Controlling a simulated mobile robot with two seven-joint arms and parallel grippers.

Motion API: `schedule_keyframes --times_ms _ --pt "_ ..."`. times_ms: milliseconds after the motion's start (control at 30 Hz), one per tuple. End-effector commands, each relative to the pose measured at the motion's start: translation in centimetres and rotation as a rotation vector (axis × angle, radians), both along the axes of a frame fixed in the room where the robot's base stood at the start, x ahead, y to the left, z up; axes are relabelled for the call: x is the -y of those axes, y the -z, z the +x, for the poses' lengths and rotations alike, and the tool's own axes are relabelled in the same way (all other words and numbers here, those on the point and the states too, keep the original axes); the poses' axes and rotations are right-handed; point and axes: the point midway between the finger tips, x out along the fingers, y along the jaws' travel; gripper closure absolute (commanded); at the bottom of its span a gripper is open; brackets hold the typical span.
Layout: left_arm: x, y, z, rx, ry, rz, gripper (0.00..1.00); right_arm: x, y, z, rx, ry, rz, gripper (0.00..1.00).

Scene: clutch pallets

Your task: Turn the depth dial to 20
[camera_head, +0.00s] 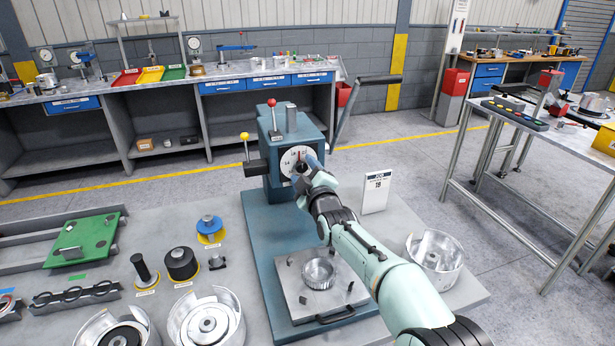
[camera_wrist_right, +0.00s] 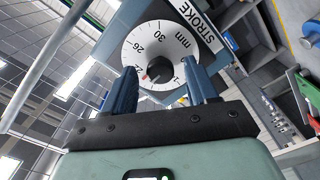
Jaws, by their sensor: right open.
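The depth dial (camera_head: 297,158) is a white round scale with a dark centre knob on the front of a blue-green press (camera_head: 292,130). My left gripper is in neither view.
A small white card (camera_head: 376,190) stands right of the press. A metal plate (camera_head: 320,284) with a round part lies on the press base. A lever (camera_head: 350,105) rises behind. Metal housings (camera_head: 435,256) and a green pallet (camera_head: 84,240) lie to the sides.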

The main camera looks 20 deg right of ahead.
Motion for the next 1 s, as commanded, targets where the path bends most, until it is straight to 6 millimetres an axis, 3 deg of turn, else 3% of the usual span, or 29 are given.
schedule_keyframes --times_ms 167,367,700,1000 --pt "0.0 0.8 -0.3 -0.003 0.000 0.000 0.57 -0.1 0.0 -1.6 0.002 -0.002 0.002 0.42" --pt "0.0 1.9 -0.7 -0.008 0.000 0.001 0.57 0.1 0.1 -5.7 0.001 -0.004 0.007 0.42" --pt "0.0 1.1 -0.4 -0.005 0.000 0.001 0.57 0.4 -0.2 -11.6 0.001 -0.002 0.005 0.42" --pt "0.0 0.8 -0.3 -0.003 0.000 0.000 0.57 0.4 0.0 -13.3 0.000 0.000 0.000 0.42"
